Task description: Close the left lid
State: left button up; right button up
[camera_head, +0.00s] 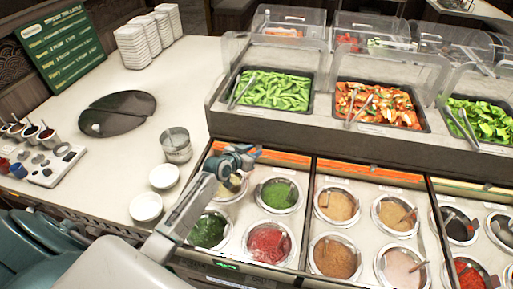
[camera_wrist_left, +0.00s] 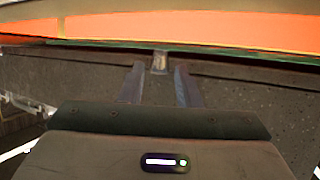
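The left sauce section holds several round wells, with green and red sauces. Along its back edge runs an orange strip (camera_head: 285,160), which appears to be the raised left lid seen nearly edge-on. In the left wrist view an orange panel with a dark green edge (camera_wrist_left: 230,30) crosses the top. A small metal piece (camera_wrist_left: 160,62), perhaps a handle, sticks down from that edge. My left gripper (camera_head: 254,152) is at the back left of this section, in front of the strip. Its two fingers (camera_wrist_left: 160,84) are apart, with the metal piece just beyond and between their tips; contact is unclear. My right gripper is out of view.
Behind stands a raised counter with clear covers over food trays (camera_head: 275,90). A middle section with a similar orange strip (camera_head: 370,172) lies to the right.

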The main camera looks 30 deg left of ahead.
pick_arm(q)
jog(key=shift+x, duration=1)
jog(key=shift+w+d+f, duration=0.1)
jog(key=shift+w, duration=0.25)
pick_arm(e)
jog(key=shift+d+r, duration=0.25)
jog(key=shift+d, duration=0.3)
